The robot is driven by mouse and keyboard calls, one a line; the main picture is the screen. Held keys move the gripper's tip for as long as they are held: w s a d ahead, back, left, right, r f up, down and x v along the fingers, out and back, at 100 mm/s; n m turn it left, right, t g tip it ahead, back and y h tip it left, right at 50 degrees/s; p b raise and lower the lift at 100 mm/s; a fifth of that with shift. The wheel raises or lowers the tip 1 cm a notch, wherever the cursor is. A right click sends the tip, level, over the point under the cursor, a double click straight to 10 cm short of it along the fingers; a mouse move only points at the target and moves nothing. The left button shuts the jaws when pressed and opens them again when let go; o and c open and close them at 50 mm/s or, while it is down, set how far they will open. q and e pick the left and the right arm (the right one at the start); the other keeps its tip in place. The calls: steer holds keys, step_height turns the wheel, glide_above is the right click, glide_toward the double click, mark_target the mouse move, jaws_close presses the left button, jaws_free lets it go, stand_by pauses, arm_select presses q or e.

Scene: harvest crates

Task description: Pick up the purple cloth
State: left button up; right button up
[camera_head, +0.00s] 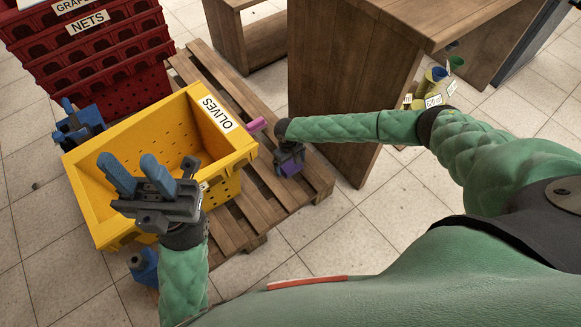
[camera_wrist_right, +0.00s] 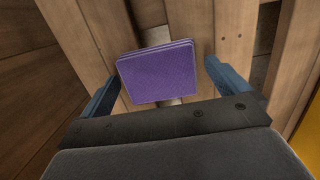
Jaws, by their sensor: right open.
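The purple cloth (camera_wrist_right: 158,75) is a flat folded square lying on the wooden pallet, across a gap between slats. In the right wrist view my right gripper (camera_wrist_right: 162,70) is open, with one blue finger on each side of the cloth and a gap to both. My left gripper (camera_head: 137,172) is open and empty, above the near side of the yellow crate.
The yellow crate (camera_head: 228,158) labelled OLIVES stands on the pallet (camera_head: 262,212), left of the cloth, with a pink object (camera_head: 257,125) at its right. Red stacked crates (camera_head: 95,45) stand behind. A wooden counter (camera_head: 340,90) rises close behind my right arm.

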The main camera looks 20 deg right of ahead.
steer(key=c, duration=0.9)
steer(key=shift+r, duration=0.1)
